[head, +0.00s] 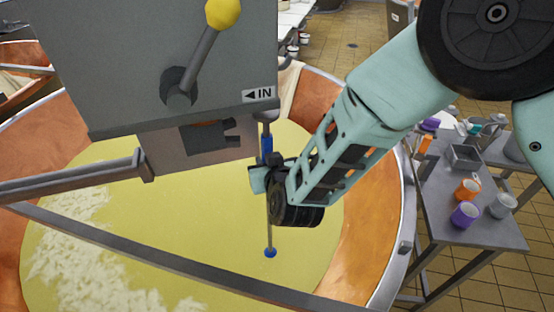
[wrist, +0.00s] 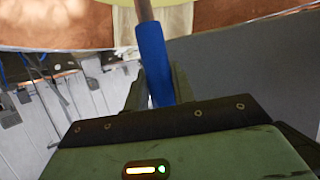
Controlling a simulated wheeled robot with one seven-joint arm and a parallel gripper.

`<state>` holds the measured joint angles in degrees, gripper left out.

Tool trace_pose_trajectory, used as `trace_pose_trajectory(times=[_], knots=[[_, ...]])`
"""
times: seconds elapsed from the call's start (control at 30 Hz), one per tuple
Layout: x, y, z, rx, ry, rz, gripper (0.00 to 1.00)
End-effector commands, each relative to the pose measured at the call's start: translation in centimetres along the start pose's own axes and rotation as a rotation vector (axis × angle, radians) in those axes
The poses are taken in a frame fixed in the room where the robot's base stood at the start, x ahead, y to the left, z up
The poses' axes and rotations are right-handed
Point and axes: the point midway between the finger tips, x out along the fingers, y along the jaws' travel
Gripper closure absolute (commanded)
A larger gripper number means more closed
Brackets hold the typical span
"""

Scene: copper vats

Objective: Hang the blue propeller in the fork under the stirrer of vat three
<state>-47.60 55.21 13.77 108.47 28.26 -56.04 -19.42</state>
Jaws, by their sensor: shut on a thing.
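My gripper (head: 262,178) is shut on the blue sleeve of a thin upright rod, which I take as the blue propeller (head: 266,148). The rod runs down to a small blue end (head: 270,253), seen against the yellow vat contents. Its top is close beside the right underside of the grey stirrer housing (head: 190,60). In the wrist view the blue sleeve (wrist: 153,55) stands between my gripper's fingers (wrist: 157,88). A dark slotted part, possibly the fork (head: 205,137), shows under the housing, left of the rod. I cannot tell whether the rod touches it.
The copper vat (head: 362,225) surrounds the yellow contents. A grey bar (head: 180,265) crosses its front. A lever with a yellow knob (head: 222,13) sticks out from the housing. A grey side table (head: 460,180) with cups stands at the right.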

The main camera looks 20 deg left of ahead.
Motion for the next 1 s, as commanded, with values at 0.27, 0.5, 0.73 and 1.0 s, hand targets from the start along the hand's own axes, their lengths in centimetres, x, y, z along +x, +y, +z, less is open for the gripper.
trace_pose_trajectory(times=[0.27,0.5,0.73,1.0], knots=[[0.1,-2.5,0.1,0.001,0.003,-0.002,1.00],[0.1,-4.2,0.1,0.000,0.003,-0.002,1.00],[0.1,-4.9,0.2,0.001,0.003,-0.001,1.00],[0.0,-4.6,0.1,0.000,0.003,0.000,1.00]])
